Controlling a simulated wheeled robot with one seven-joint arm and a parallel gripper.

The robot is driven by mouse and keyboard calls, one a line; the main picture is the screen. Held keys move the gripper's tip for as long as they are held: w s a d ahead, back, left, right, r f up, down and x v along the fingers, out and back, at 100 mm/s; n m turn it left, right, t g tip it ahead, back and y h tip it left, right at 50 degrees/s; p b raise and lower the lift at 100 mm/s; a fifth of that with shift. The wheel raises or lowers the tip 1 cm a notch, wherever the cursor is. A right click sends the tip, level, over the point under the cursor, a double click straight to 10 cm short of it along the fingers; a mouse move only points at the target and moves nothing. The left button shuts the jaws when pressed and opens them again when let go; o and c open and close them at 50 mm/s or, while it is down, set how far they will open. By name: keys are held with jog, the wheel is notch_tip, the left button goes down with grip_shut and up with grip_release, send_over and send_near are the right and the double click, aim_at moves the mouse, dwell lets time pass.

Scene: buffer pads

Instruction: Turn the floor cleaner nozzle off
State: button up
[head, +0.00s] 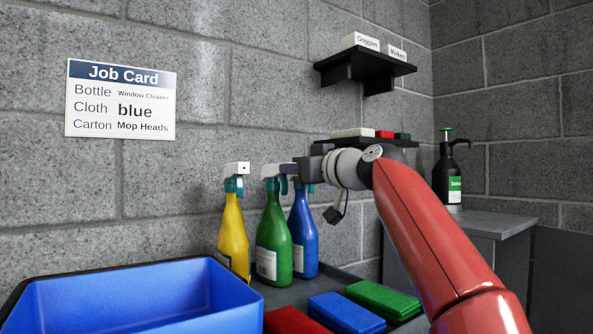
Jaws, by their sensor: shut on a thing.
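Three spray bottles stand in a row against the wall: a yellow bottle (232,240), a green bottle (273,235) and a blue bottle (303,235). Their labels are too small to read, so I cannot tell which is the floor cleaner. The yellow bottle's white nozzle (236,168) shows a dark dot. My gripper (289,169) reaches in from the right at nozzle height. It is shut at the right end of the green bottle's white head (270,170). The nozzle tip there is hidden by the fingers. The blue bottle's head is mostly hidden behind my gripper.
A blue bin (130,310) stands front left. Red (290,321), blue (345,313) and green (383,299) cloths lie in front of the bottles. A black pump bottle (448,177) stands on a grey cabinet at right. Wall shelves (365,68) and a job card (120,99) hang behind.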

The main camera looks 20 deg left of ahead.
jog(key=o, duration=0.5)
jog(key=shift+o, duration=0.2)
jog(key=b+v, duration=0.4)
jog(key=v, duration=0.3)
dwell(0.3)
